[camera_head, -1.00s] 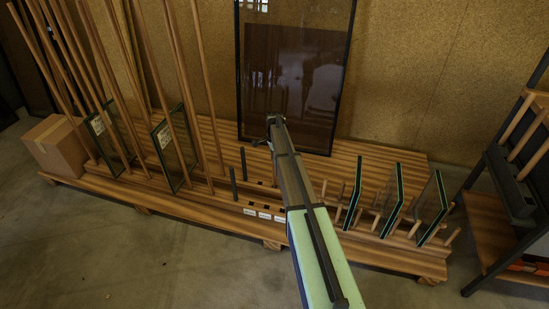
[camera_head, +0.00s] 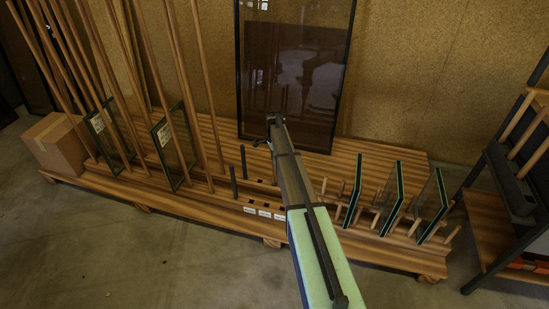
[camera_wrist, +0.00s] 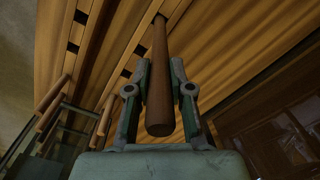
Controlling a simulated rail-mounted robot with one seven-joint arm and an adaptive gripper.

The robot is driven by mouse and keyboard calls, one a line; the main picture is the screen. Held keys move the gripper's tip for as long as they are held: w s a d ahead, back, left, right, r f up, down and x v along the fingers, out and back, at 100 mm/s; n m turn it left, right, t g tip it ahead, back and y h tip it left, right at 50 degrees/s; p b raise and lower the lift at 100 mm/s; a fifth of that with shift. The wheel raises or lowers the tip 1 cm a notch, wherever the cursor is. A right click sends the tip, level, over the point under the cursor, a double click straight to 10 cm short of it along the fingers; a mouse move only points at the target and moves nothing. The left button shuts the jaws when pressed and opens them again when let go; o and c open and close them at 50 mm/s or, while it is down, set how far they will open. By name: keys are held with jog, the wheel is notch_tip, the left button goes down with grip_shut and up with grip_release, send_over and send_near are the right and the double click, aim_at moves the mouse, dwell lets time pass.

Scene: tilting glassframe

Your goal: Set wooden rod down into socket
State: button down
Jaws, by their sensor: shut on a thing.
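The wooden rod (camera_wrist: 159,80) is a round brown rod held between the two fingers of my gripper (camera_wrist: 160,88) in the wrist view. Its near end faces the camera, and its far end reaches a dark square socket (camera_wrist: 159,17) in the slatted wooden platform. I cannot tell whether that end is inside the socket or just above it. In the head view my gripper (camera_head: 270,137) is small and partly hidden behind my arm.
The wooden platform (camera_head: 350,252) has white labels (camera_head: 264,213) by dark holes and two dark posts (camera_head: 234,182). Glass panes (camera_head: 395,200) stand among pegs at right. Tall rods (camera_head: 170,80) and a cardboard box (camera_head: 55,145) are at left. A dark framed glass (camera_head: 295,70) stands behind.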

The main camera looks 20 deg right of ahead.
jog(key=shift+f, duration=0.85)
dwell(0.4)
jog(key=c, duration=1)
grip_release()
jog(key=shift+o, duration=0.2)
jog(key=shift+r+p, duration=2)
jog(key=shift+r, duration=1.05)
